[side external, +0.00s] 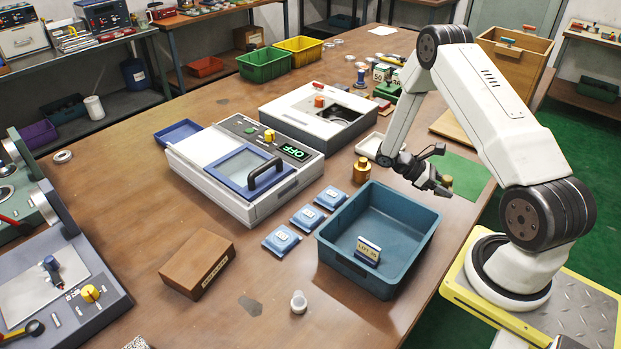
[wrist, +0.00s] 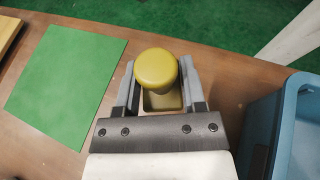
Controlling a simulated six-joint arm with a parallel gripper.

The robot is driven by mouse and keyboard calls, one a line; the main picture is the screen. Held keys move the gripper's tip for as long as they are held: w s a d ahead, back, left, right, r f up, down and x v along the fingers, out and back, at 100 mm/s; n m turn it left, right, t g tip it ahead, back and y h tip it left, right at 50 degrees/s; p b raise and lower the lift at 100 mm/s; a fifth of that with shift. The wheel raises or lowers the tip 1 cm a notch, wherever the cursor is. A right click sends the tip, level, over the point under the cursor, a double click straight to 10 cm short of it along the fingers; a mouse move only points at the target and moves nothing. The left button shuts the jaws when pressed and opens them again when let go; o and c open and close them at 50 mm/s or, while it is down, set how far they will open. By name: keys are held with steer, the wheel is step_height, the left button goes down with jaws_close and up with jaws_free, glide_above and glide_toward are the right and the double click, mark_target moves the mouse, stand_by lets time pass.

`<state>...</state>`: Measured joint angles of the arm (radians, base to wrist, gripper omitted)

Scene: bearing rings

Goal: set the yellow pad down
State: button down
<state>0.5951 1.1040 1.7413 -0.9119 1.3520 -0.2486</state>
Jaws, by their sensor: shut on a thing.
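The yellow pad (wrist: 156,68) has a round, mustard-yellow top and a paler base below it. My gripper (wrist: 158,82) is shut on it, with one finger on each side. In the side view my gripper (side external: 440,186) is beyond the blue-green bin, by the near edge of the green mat, and only a small part of the pad (side external: 447,181) shows past the fingers. In the wrist view the pad is to the right of the green mat (wrist: 68,82), over brown table. I cannot tell whether its underside touches the table.
The blue-green bin (side external: 335,248) stands close to my gripper, and its wall (wrist: 285,120) shows at the right in the wrist view. A brass weight (side external: 361,172) and a white tray (side external: 370,146) are nearby. The green mat (side external: 468,174) looks bare.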

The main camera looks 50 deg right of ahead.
mark_target(436, 210)
steer(key=shift+f, duration=2.5)
steer(key=shift+f, duration=0.6)
steer(key=shift+c, duration=0.5)
jaws_free()
steer(key=shift+w, duration=0.1)
steer(key=shift+v, duration=3.85)
